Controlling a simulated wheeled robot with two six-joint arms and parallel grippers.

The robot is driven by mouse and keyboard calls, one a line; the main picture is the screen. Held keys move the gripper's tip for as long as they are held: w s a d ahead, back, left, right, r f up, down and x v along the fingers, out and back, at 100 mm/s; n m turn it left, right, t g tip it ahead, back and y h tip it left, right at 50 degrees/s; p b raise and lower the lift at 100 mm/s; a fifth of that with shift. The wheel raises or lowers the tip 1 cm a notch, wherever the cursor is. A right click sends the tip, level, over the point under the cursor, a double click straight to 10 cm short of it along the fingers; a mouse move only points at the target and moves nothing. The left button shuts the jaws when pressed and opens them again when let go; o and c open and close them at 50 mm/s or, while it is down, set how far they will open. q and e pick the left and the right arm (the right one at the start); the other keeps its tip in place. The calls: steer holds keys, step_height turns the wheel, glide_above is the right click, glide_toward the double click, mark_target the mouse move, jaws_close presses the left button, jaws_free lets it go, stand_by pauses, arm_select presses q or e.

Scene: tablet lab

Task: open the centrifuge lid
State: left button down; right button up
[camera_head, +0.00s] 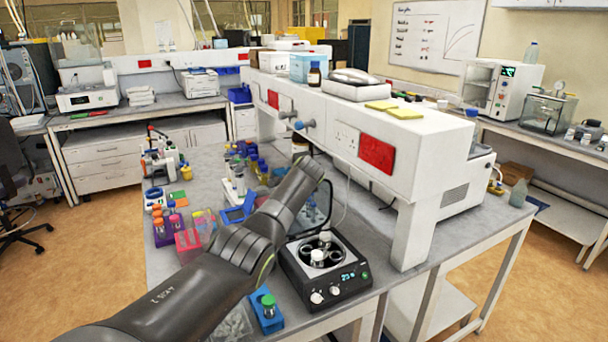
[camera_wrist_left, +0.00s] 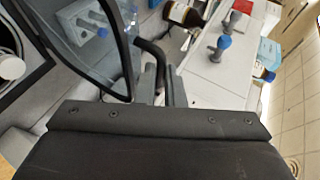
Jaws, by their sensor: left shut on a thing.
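The centrifuge (camera_head: 325,283) is a dark, squat unit with a lit display and white knobs on its front. It stands on the bench, its bowl and rotor uncovered. Its clear lid (camera_head: 312,212) with a dark frame stands raised at the back of the bowl, partly hidden by my left arm. In the left wrist view the lid (camera_wrist_left: 80,42) fills the upper left. In the head view my left gripper (camera_head: 326,188) is mostly hidden at the lid. My right gripper is not in view.
A white shelf unit (camera_head: 420,150) with a red panel stands close behind and right of the centrifuge. A blue rack (camera_head: 268,318) with a green-capped tube sits at its front left. Several tube racks and bottles crowd the bench to the left.

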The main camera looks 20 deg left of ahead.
arm_select(q)
steer(key=shift+w+a+r, duration=0.35)
steer(key=shift+w+r, duration=0.1)
steer(key=shift+r, duration=0.1)
steer(key=c, duration=1.5)
jaws_free()
steer(key=shift+r, duration=0.1)
steer(key=shift+s+d, duration=0.15)
steer(key=shift+s, duration=0.1)
steer(key=shift+f, duration=0.3)
